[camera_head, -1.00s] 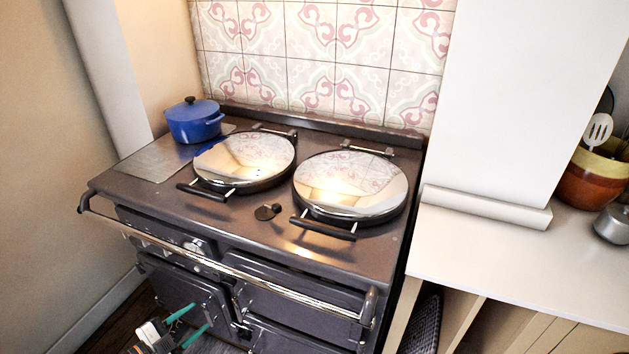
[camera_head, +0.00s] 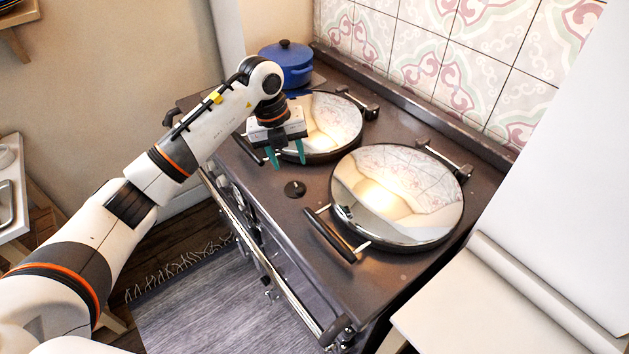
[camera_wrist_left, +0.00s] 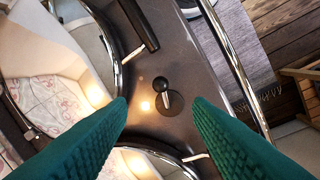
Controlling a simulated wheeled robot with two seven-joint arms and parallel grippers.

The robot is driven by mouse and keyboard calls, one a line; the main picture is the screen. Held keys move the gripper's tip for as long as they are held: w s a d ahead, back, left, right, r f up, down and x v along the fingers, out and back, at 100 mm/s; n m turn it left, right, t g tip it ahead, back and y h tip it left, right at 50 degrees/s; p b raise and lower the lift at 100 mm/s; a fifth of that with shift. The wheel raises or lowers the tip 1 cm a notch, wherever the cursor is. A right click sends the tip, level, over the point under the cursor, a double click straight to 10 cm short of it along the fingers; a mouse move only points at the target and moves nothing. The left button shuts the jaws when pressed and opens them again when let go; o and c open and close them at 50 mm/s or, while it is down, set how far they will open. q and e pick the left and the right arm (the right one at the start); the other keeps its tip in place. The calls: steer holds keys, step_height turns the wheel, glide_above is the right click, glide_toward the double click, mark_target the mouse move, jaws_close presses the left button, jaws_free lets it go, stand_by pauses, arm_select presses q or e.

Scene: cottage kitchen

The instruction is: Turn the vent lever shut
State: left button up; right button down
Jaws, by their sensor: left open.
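The vent lever (camera_head: 295,189) is a small dark lever on a round plate, set in the stove top near its front edge between the two lids. In the left wrist view the vent lever (camera_wrist_left: 164,90) shows between the fingers, its knob end towards the top of the picture. My left gripper (camera_head: 287,160) is open above the stove top, close to the lever and apart from it. Its green fingers (camera_wrist_left: 160,104) stand on either side of the lever in the wrist view, with nothing between them. My right gripper is not in view.
The left lid (camera_head: 334,122) and right lid (camera_head: 398,190) are shiny domes with dark handles beside the lever. A blue pot (camera_head: 287,65) stands at the back left. A front rail (camera_head: 262,250) runs along the stove. A grey rug (camera_head: 222,300) lies on the floor.

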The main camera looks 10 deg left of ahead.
mark_target(299, 189)
arm_select(q)
steer(key=f+p, duration=0.1)
steer(key=f, duration=0.2)
steer(key=d+f+p, duration=0.1)
steer(key=f, duration=0.2)
steer(key=f+p, duration=0.1)
steer(key=f, duration=0.2)
steer(key=shift+w+d, duration=0.25)
steer(key=shift+d, duration=0.1)
steer(key=shift+f, duration=0.9)
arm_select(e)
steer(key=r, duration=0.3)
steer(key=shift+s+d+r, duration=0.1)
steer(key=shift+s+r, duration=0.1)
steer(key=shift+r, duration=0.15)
arm_select(q)
steer(key=shift+c, duration=0.4)
